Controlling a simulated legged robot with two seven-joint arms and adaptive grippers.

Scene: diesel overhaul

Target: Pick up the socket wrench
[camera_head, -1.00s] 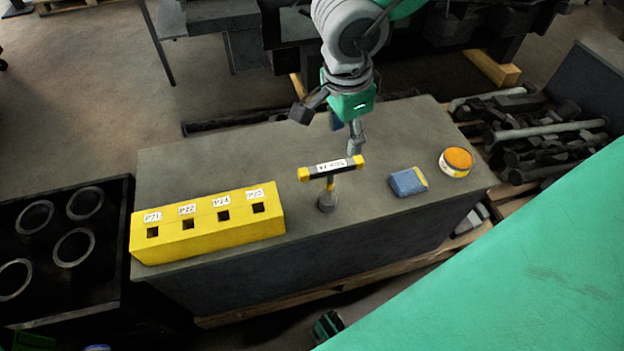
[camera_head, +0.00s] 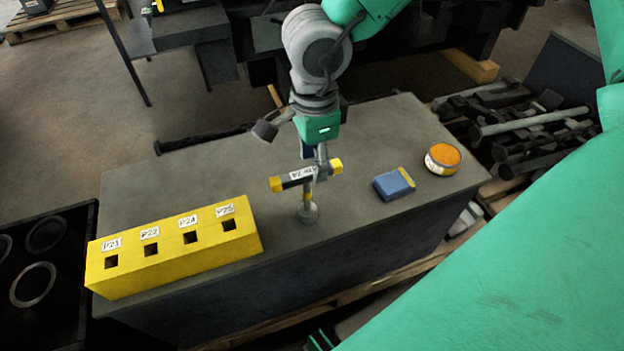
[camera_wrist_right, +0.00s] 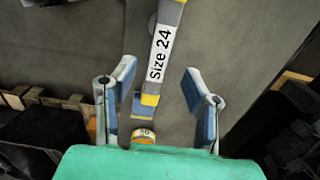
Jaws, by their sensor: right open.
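The socket wrench (camera_head: 309,178) stands upright on the dark bench top, its T-handle up with yellow ends and a white label. In the right wrist view its handle (camera_wrist_right: 160,55) reads "Size 24". My right gripper (camera_head: 313,158) is at the handle, partly overlapping it in the head view. In the right wrist view the blue-padded fingers of the gripper (camera_wrist_right: 160,85) are spread, with the near end of the handle between them and gaps on both sides. Contact is not visible. My left gripper is out of view.
A yellow block (camera_head: 175,246) with several labelled square holes lies left on the bench (camera_head: 350,235). A blue box (camera_head: 393,184) and an orange-topped tin (camera_head: 442,158) stand right of the wrench. Metal parts (camera_head: 530,125) lie beyond the bench's right end.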

